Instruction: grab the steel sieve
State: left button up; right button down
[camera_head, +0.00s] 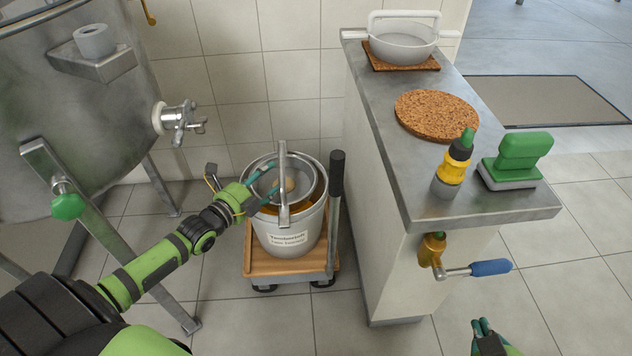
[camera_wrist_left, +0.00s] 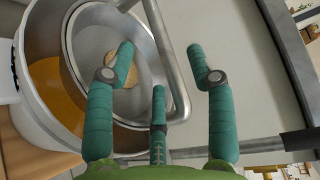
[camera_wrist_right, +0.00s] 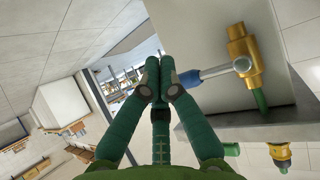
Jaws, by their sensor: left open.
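The steel sieve (camera_head: 299,174) sits in the top of a pale bucket (camera_head: 290,240) of amber honey on a small wooden-decked cart. In the left wrist view the sieve bowl (camera_wrist_left: 90,35) holds a round tan lump (camera_wrist_left: 124,70). Its raised steel handle (camera_wrist_left: 166,50) crosses above the bowl. My left gripper (camera_head: 274,176) is open over the bucket. In its wrist view the handle shows between the two fingers, with gaps at both sides; contact cannot be told. My right gripper (camera_wrist_right: 160,75) is shut and empty, low at the front right, beside the counter.
The cart (camera_head: 257,262) has an upright black-gripped handle (camera_head: 337,172). A steel tank (camera_head: 70,130) stands left.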

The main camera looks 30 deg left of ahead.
aim_at(280, 167)
pick_arm(q)
jog(key=shift+w, duration=0.3)
jog(key=shift+w+b, duration=0.2)
jog(key=shift+b, duration=0.1)
jog(key=shift+w+d+f+b, duration=0.15)
jog(key=shift+w+b, duration=0.15)
jog(key=shift+w, duration=0.25)
jog(key=shift+w+d+f+b, duration=0.15)
jog(key=shift+w+b, duration=0.15)
jog(key=shift+w, duration=0.2)
jog(key=shift+w+d+f+b, duration=0.15)
jog(key=shift+w+b, duration=0.45)
jog(key=shift+w, duration=0.75)
grip_shut()
pick_arm(e)
jog(key=a+r+n+t+y, duration=0.1)
jog(key=a+r+t+y, duration=0.1)
jog(key=r+t, duration=0.3)
jog(key=a+r+n+t+y, duration=0.1)
jog(key=a+r+t+y, duration=0.2)
jog(key=r, duration=1)
jog(key=shift+w+a+r+t+y, duration=0.25)
jog(key=shift+a+t, duration=0.2)
jog(key=shift+t, duration=0.75)
